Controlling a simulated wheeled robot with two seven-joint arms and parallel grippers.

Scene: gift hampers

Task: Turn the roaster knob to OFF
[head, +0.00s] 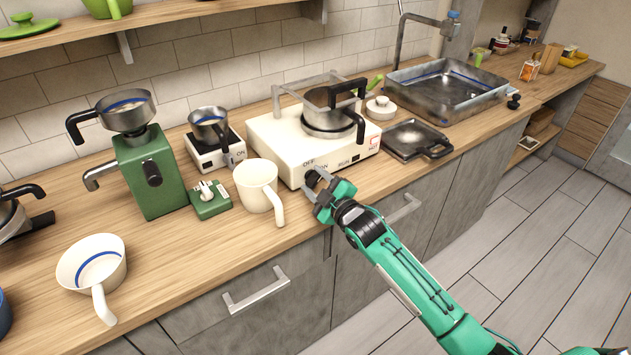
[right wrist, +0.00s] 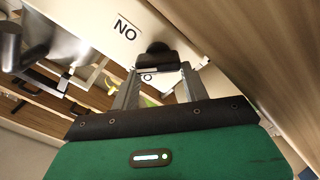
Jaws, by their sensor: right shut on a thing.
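The roaster (head: 290,142) is a cream box with a metal pot (head: 326,112) and a wire frame on top. Its front reads OFF, ON and RUN. The black knob (head: 314,178) sits below the OFF and ON labels, partly hidden by my right gripper (head: 320,186). In the right wrist view the knob (right wrist: 156,52) is between the fingertips of my right gripper (right wrist: 158,78), which is shut on it. I cannot tell which label the knob points at. My left gripper does not show.
A cream mug (head: 257,184) stands just left of the roaster, beside a small green switch box (head: 209,200) and a green grinder (head: 150,172). A flat black pan (head: 413,138) lies to the right, before the sink (head: 446,88). The front counter edge is clear there.

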